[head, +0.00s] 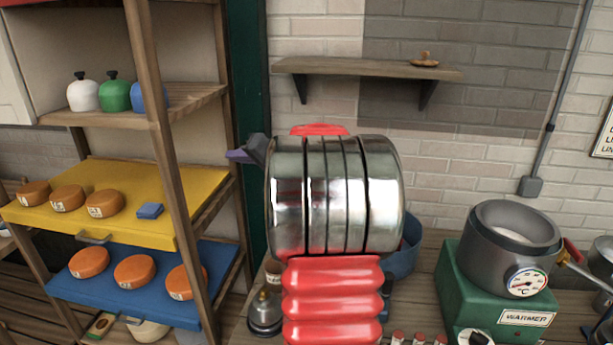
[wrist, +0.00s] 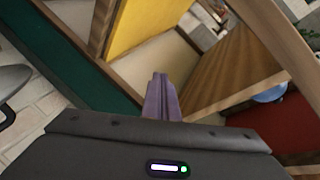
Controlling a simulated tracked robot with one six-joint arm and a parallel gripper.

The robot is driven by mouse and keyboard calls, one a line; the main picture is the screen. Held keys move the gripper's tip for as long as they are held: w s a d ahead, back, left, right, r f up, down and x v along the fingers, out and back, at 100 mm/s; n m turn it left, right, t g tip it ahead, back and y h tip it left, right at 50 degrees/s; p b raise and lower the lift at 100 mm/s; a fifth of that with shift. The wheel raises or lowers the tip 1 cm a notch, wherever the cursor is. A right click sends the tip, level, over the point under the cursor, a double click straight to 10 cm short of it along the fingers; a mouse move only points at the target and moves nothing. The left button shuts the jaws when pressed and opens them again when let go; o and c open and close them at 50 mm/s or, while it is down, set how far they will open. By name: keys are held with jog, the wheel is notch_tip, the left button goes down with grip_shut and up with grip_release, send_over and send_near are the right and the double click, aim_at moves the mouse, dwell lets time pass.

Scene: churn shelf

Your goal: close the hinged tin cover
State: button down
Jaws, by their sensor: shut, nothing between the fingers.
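My gripper shows at the left of my arm in the head view (head: 238,155). Its purple fingers are together and empty in the wrist view (wrist: 161,98), pointing toward the wooden shelf unit. I cannot make out a hinged tin cover in either view. My large metal and red arm blocks the middle of the head view and hides much of the bench behind it.
The shelf unit (head: 160,150) at left holds a yellow tray (head: 185,178) and a blue tray (head: 222,255), both bearing orange rounds. A grey pot (head: 512,240) stands on a green warmer (head: 455,290) at right. A blue container (head: 408,255) is partly hidden behind my arm. A wall shelf (head: 365,69) is above.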

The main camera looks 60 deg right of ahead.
jog(key=s+d+f+m+g+h, duration=0.1)
jog(key=s+d+g+h, duration=0.3)
jog(key=s+d+h, duration=0.1)
jog(key=s+d+f+g+h, duration=0.1)
jog(key=s+d+g+h, duration=0.4)
jog(key=s, duration=0.5)
jog(key=h, duration=0.2)
jog(key=shift+f+m+g+h, duration=0.3)
jog(key=shift+f+m, duration=0.05)
jog(key=shift+m, duration=0.05)
jog(key=shift+d, duration=0.1)
jog(key=shift+w+d+f, duration=0.5)
jog(key=shift+d+f, duration=0.5)
jog(key=shift+f, duration=0.1)
jog(key=shift+w+d+f, duration=0.5)
jog(key=shift+d+f, duration=0.45)
jog(key=shift+f, duration=0.1)
jog(key=shift+w+d+f, duration=0.5)
jog(key=shift+d+f, duration=0.5)
jog(key=shift+f, duration=0.1)
